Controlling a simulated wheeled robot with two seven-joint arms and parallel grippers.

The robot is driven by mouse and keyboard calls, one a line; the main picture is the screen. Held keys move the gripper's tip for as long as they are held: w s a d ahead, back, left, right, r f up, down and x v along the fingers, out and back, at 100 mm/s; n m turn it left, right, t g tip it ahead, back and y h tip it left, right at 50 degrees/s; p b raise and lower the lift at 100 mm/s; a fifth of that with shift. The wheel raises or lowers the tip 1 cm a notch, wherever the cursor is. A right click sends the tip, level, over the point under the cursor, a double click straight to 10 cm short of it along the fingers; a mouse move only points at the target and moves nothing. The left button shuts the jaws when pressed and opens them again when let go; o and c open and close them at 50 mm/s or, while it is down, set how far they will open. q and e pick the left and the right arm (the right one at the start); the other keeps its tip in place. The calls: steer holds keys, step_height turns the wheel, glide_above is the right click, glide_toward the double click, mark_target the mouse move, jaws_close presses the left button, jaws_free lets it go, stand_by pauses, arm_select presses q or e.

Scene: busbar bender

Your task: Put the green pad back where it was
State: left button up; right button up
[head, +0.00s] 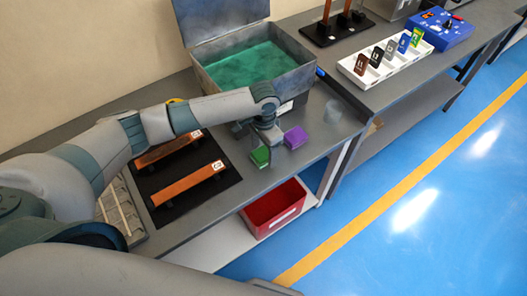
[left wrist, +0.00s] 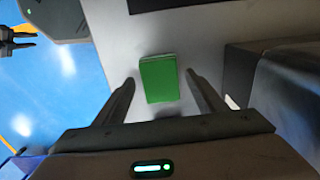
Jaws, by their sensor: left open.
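The green pad (head: 260,156) lies flat on the grey bench near its front edge, beside the black mat. My left gripper (head: 266,141) is above it, pointing down. In the left wrist view the green pad (left wrist: 158,79) sits between the two parted fingers of the left gripper (left wrist: 160,77), with a gap on each side. The left gripper is open and holds nothing. A dark gripper (left wrist: 17,40), seemingly my right one, shows small at the left edge of the left wrist view, over the blue floor. Its opening is too small to judge.
A purple pad (head: 295,137) lies just right of the green pad. An open metal box (head: 303,82) with green contents stands behind. Two copper bars (head: 188,185) rest on the black mat at left. A red bin (head: 272,212) sits below.

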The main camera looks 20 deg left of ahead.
mark_target(264, 153)
arm_select(q)
step_height(264, 153, up, 11)
steer(key=b, duration=0.2)
steer(key=shift+r, duration=0.15)
stand_by(1.4)
